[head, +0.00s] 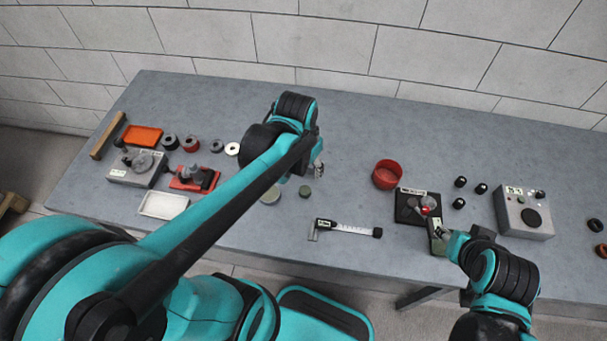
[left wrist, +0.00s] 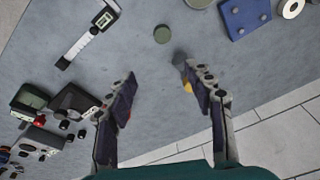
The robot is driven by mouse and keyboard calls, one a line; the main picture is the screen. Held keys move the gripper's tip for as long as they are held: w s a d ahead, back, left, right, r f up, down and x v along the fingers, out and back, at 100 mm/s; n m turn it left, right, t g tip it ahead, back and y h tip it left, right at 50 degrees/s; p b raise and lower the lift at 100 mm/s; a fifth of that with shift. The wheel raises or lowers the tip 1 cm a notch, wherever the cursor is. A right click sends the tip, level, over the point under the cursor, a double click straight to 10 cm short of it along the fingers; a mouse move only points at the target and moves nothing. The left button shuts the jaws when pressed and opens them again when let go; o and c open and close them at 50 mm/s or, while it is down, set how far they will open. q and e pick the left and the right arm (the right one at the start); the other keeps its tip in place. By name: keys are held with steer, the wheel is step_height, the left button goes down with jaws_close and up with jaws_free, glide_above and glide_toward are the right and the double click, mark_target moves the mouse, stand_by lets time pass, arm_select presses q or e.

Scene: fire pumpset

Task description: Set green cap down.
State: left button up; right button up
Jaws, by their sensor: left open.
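The green cap (head: 305,192) is a small dark green disc lying flat on the grey table, near the middle. It also shows in the left wrist view (left wrist: 161,35), beyond my fingertips and apart from them. My left gripper (head: 318,168) is beside the cap in the head view. In the left wrist view my left gripper (left wrist: 163,80) has its two fingers spread, with bare table between them. My right gripper (head: 442,235) is at the front of a black device (head: 408,207) with a red part. Its fingers are too small to read.
A caliper (head: 345,229) lies right of the cap. A larger grey-green disc (head: 270,196) lies left of it, partly behind my arm. A red bowl (head: 387,174) and a grey box (head: 524,212) stand to the right. Table behind the cap is clear.

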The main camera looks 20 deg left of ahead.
arm_select(q)
steer(key=s+d+r+n+t, duration=0.1)
steer(key=s+d+r+t, duration=0.1)
steer(key=s+r+t, duration=0.2)
steer(key=shift+s+r+n+t, duration=0.15)
steer(key=shift+s+n+t, duration=0.25)
steer(key=shift+s, duration=0.6)
